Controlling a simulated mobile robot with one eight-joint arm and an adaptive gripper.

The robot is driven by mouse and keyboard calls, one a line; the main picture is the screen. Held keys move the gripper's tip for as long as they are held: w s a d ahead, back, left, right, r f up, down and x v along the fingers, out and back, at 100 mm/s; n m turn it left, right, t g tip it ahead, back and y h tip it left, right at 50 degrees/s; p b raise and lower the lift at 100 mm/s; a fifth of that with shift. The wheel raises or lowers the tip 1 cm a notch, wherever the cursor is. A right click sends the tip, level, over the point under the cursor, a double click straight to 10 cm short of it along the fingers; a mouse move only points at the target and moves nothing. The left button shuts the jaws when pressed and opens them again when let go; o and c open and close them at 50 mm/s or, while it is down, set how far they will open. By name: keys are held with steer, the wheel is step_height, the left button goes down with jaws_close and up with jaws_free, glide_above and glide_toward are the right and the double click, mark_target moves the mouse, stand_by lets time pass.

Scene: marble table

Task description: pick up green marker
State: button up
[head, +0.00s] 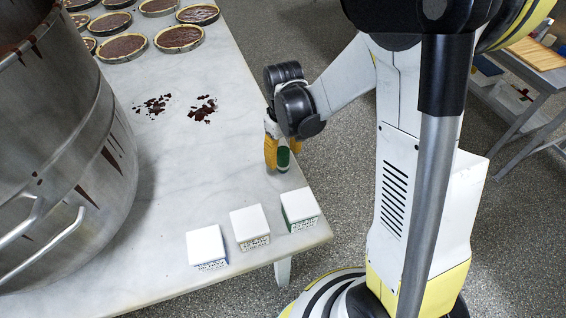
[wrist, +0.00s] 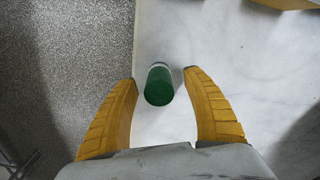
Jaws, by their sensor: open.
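The green marker (wrist: 159,86) stands upright on the marble table close to its edge, seen from above in the wrist view. In the head view the green marker (head: 283,158) shows partly behind a yellow finger. My gripper (wrist: 160,75) is open, with its yellow fingers on either side of the marker and a gap on each side. In the head view my gripper (head: 276,167) is low over the table's right edge. The marker's lower part is mostly hidden in the wrist view.
The marble table (head: 230,90) holds three white boxes (head: 249,224) near the front corner. A large chocolate-stained metal pot (head: 65,140) stands at left. Chocolate bits (head: 203,109) and several tarts (head: 180,38) lie farther back. Table around the marker is clear.

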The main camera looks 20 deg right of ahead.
mark_target(284, 163)
step_height(284, 163, down, 4)
steer(key=shift+r+b, duration=0.1)
steer(key=shift+b, duration=0.5)
steer(key=shift+r, duration=0.1)
steer(key=c, duration=1.3)
steer(key=shift+o, duration=0.2)
steer(key=shift+r+p, duration=0.3)
steer(key=shift+r, duration=0.1)
jaws_close()
steer(key=r, duration=0.1)
steer(key=r+p, duration=0.1)
steer(key=r, duration=0.2)
steer(key=shift+s+d+p, duration=0.25)
steer(key=shift+s+p, duration=0.05)
steer(key=shift+p, duration=0.1)
steer(key=s+d+r+p, duration=0.3)
steer(key=s+r, duration=0.3)
steer(key=s, duration=0.3)
steer(key=shift+s+d, duration=0.4)
steer(key=shift+d, duration=0.45)
